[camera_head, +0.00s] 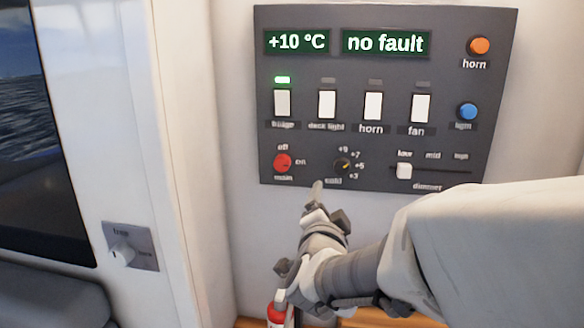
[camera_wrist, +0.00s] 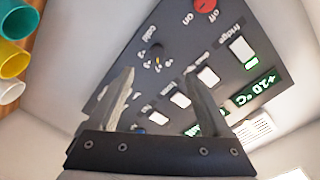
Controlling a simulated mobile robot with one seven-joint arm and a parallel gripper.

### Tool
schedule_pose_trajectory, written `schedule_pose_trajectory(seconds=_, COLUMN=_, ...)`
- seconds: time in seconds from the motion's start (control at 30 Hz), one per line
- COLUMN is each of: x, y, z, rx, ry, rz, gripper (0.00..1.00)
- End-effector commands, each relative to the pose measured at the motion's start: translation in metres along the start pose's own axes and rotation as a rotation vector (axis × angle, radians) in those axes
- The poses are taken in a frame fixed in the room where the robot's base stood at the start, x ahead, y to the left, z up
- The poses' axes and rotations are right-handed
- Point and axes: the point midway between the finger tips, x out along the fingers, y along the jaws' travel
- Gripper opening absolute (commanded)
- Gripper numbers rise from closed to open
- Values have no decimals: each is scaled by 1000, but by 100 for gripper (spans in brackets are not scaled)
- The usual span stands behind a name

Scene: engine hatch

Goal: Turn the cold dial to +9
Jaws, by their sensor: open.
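The cold dial (camera_head: 343,166) is a small dark knob low on the grey panel, with +9, +7, +5 and +3 printed around it. In the wrist view the cold dial (camera_wrist: 156,52) shows beyond the gap between the two fingers of my gripper (camera_wrist: 160,80). The gripper is open and empty. The display (camera_head: 297,42) reads +10 °C.
The red main knob (camera_head: 282,162) is left of the cold dial and the dimmer slider (camera_head: 404,171) is right of it. A row of white switches (camera_head: 373,106) is above. Several coloured cups (camera_wrist: 12,55) are at the wrist view's left edge. A wall knob (camera_head: 122,254) is lower left.

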Motion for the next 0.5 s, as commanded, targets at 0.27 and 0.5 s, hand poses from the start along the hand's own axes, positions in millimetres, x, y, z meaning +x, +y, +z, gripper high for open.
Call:
schedule_pose_trajectory(seconds=0.27, x=8, y=3, z=-8, rx=45, ry=91, rz=2, gripper=83)
schedule_pose_trajectory(seconds=0.5, x=43, y=3, z=-12, rx=44, ry=90, rz=4, gripper=83)
